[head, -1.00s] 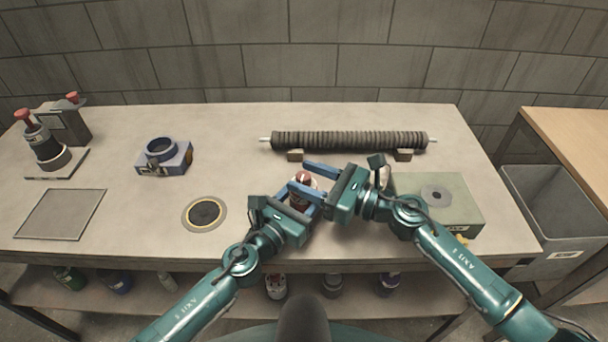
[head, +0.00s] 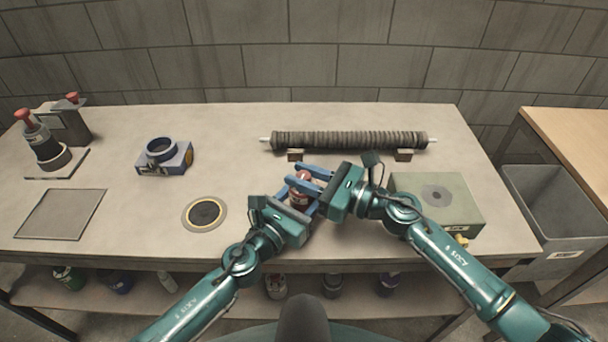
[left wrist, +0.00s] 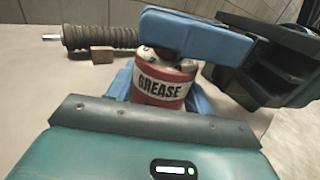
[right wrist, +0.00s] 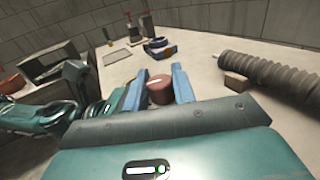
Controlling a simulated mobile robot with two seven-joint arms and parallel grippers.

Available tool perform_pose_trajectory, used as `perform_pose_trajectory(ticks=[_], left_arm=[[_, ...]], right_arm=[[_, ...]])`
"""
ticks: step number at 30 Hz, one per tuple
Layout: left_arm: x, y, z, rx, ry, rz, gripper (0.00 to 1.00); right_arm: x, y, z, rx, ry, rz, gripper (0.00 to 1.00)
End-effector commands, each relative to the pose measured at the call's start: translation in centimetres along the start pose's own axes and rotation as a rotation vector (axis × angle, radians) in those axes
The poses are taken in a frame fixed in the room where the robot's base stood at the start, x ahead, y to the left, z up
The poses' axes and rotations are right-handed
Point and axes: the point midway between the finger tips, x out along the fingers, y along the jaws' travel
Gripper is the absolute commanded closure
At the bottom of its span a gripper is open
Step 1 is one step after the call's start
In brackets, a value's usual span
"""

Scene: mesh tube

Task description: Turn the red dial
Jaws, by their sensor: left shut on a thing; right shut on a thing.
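A red and white can labelled GREASE (left wrist: 160,84) stands near the front middle of the bench, and it also shows in the head view (head: 297,199). Its top carries the red dial (right wrist: 160,91), a round knob with a white mark, seen best in the right wrist view. My left gripper (head: 299,198) is shut on the can's body from the front left. My right gripper (head: 304,176) is shut on the red dial from the right, its blue fingers on either side of it. In the left wrist view a right finger hides much of the dial.
A ribbed dark tube (head: 350,140) lies on blocks behind the grippers. A green box (head: 450,205) stands close to my right arm. A blue ring fixture (head: 165,157) and a round dark pad (head: 204,214) are to the left.

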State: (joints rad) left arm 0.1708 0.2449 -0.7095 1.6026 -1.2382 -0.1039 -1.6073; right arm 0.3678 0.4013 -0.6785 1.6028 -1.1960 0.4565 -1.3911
Motion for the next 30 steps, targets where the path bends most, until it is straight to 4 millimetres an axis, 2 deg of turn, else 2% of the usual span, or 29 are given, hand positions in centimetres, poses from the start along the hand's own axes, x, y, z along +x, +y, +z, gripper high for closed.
perform_pose_trajectory(ticks=[11, 23, 30], left_arm=[[-0.01, 0.06, -0.03, 0.001, 0.001, 0.001, 0.75], [-0.02, -0.15, -0.04, 0.003, 0.001, -0.004, 0.75], [-0.02, -0.41, -0.12, 0.0, 0.002, -0.009, 0.75]], right_arm=[[0.0, -0.05, -0.12, -0.001, 0.007, -0.041, 0.97], [0.94, 0.48, 0.74, -0.013, -0.001, -0.177, 0.97], [0.32, 0.34, 0.56, -0.001, -0.016, -0.289, 0.97]])
